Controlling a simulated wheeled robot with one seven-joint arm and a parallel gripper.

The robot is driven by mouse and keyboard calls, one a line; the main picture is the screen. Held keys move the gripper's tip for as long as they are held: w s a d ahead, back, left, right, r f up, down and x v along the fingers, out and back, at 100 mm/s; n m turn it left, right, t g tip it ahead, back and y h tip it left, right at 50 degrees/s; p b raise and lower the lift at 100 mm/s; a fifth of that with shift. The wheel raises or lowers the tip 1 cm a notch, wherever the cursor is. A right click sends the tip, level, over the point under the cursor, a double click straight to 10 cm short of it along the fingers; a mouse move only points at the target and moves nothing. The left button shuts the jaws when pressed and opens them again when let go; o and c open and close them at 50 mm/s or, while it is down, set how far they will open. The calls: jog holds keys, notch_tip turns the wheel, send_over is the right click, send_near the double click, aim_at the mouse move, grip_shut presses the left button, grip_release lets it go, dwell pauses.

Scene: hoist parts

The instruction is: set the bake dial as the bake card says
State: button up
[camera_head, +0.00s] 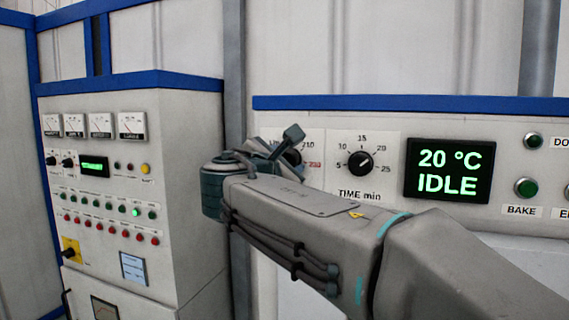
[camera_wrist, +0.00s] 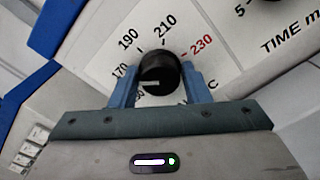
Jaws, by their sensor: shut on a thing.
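My gripper (camera_wrist: 158,78) is shut on the black knob of the temperature dial (camera_wrist: 158,66), one blue finger on each side. The scale around it reads 170, 190, 210 and a red 230, with a lower number partly hidden by a finger. A white mark on the knob lies towards the low left side; its exact reading is unclear. In the head view my gripper (camera_head: 290,140) covers most of this dial. The time dial (camera_head: 361,162), marked TIME min, stands to its right, untouched. I cannot make out a readable bake card.
A display (camera_head: 448,170) reads 20 °C and IDLE. A cabinet (camera_head: 180,180) with gauges, lamps and a small unreadable plate (camera_head: 133,268) stands at left.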

jog(key=m+b, duration=0.9)
jog(key=b, duration=0.1)
jog(key=shift+f, duration=0.15)
jog(key=shift+m, duration=0.3)
dwell(0.3)
jog(key=o, duration=0.9)
jog(key=shift+c, duration=0.2)
jog(key=shift+s+b, duration=0.1)
jog(key=shift+b, duration=0.2)
jog(key=b+v, duration=0.2)
jog(key=v, duration=1.1)
jog(key=shift+s, duration=0.35)
jog(key=shift+a, duration=0.1)
